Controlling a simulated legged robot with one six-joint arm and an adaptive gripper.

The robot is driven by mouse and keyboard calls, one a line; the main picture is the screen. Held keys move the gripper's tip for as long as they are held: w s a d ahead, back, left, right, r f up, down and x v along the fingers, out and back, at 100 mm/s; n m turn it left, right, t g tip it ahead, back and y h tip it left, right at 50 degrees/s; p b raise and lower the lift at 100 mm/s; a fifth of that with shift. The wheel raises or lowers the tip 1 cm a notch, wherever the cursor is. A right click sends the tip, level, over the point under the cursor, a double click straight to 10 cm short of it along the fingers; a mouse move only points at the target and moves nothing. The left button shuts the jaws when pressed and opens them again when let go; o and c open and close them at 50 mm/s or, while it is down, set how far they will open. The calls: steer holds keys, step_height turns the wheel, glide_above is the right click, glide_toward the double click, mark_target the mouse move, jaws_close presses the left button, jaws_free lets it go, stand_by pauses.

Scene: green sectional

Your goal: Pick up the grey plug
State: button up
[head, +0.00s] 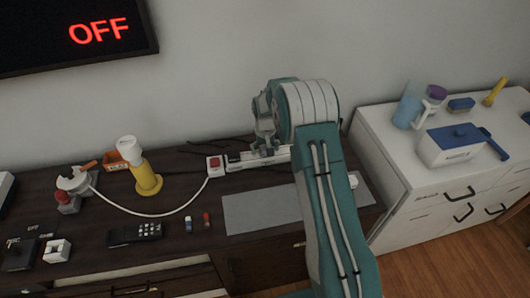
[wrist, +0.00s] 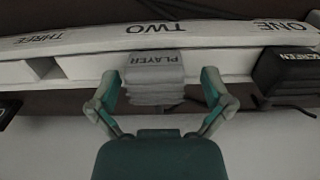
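The grey plug (wrist: 154,75), marked PLAYER, sits in the socket marked TWO of the white power strip (wrist: 90,68) in the wrist view. My gripper (wrist: 161,82) is open, with one finger on each side of the plug. The left finger is close to the plug's side; a wider gap shows at the right finger. In the head view my arm reaches over the strip (head: 235,166), and the plug is hidden there.
A black plug (wrist: 287,72) marked SCREEN sits at socket ONE, right of the grey plug. Socket THREE looks empty. The strip's red switch (head: 214,162) is at its left end. A screen (head: 70,35) reads OFF.

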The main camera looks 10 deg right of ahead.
steer(key=shift+d, duration=0.15)
steer(key=c, duration=1.1)
steer(key=shift+c, duration=0.2)
